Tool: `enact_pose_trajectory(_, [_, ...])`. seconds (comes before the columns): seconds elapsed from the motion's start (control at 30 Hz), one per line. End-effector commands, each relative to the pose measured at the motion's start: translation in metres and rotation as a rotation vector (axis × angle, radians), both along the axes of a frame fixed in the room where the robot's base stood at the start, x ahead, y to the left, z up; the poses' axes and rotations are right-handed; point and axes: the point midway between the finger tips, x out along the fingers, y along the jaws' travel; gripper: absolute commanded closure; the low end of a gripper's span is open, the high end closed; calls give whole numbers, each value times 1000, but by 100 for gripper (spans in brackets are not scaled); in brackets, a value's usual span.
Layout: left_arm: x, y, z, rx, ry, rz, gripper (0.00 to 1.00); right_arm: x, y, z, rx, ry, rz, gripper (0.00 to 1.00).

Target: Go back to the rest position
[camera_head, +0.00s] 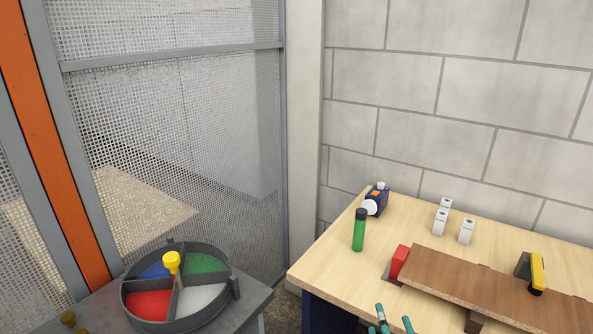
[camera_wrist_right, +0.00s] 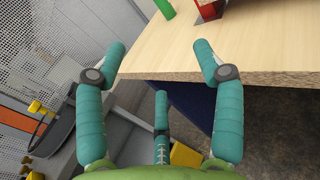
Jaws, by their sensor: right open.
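My right gripper (camera_head: 392,322) shows only by its teal fingertips at the bottom edge of the head view, in front of the light wooden table (camera_head: 330,262). In the right wrist view the right gripper (camera_wrist_right: 160,62) is open, its fingers spread wide with nothing between them, near the table's edge (camera_wrist_right: 270,78). A brown board (camera_head: 470,275) lies on the table at the right, beyond the fingertips. A red block (camera_head: 399,263) is at its left end and a yellow-and-black piece (camera_head: 537,272) at its far side. My left gripper is in neither view.
A green bottle (camera_head: 359,232), a blue container (camera_head: 377,200) and several small white items (camera_head: 441,222) stand on the table. A round divided tray (camera_head: 205,318) with coloured contents and a yellow piece (camera_head: 171,263) stands on a grey surface at left. A mesh fence (camera_head: 170,110) rises behind.

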Motion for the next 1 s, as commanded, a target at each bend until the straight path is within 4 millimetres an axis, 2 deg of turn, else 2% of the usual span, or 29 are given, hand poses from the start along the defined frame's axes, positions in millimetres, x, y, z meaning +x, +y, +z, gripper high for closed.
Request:
enact_pose_trajectory(0.03, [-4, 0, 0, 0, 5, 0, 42, -5, -8, -5, 131, 32, -49, 31])
enact_pose_trajectory(0.13, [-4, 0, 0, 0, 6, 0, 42, -15, -21, -16, 379, 91, -143, 31])
enact_pose_trajectory(0.27, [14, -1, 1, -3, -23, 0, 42, -33, -37, -37, 721, 165, -295, 31])
enact_pose_trajectory(0.4, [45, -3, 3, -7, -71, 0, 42, -65, -49, -67, 1155, 242, -527, 31])
enact_pose_trajectory(0.5, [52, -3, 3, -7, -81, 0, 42, -98, -53, -91, 1496, 283, -752, 31])
enact_pose_trajectory(0.6, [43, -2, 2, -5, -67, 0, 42, -130, -50, -109, 1771, 300, -974, 31])
enact_pose_trajectory(0.8, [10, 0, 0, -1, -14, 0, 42, -182, -36, -129, 2122, 286, -1353, 31])
enact_pose_trajectory(1.0, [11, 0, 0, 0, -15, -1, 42, -227, -19, -135, 2333, 232, -1705, 31])
